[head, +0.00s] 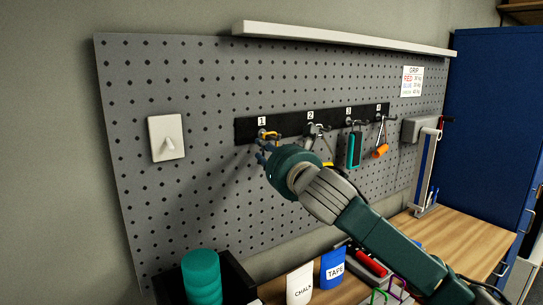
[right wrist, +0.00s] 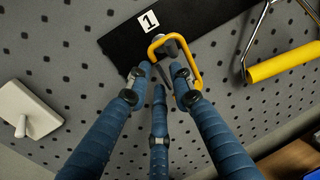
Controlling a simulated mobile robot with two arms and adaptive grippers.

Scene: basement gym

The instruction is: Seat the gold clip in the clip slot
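The gold clip (right wrist: 188,62) is a rounded yellow loop at the hook under label 1 on a black strip; it shows small in the head view (head: 267,134). My right gripper (head: 263,153) is just in front of it. In the right wrist view its blue fingers (right wrist: 160,78) stand apart, with the tips close around the clip's lower left part. One fingertip overlaps the loop; I cannot tell whether it touches. No clip slot can be made out for certain. My left gripper is not in view.
The black strip (head: 288,125) is on a grey pegboard (head: 215,90). To the right hang a yellow-handled gripper (right wrist: 284,63), a teal one (head: 354,150) and an orange one (head: 380,151). A white switch (head: 166,138) is at left. Chalk (head: 300,285) and tape (head: 333,268) containers stand below.

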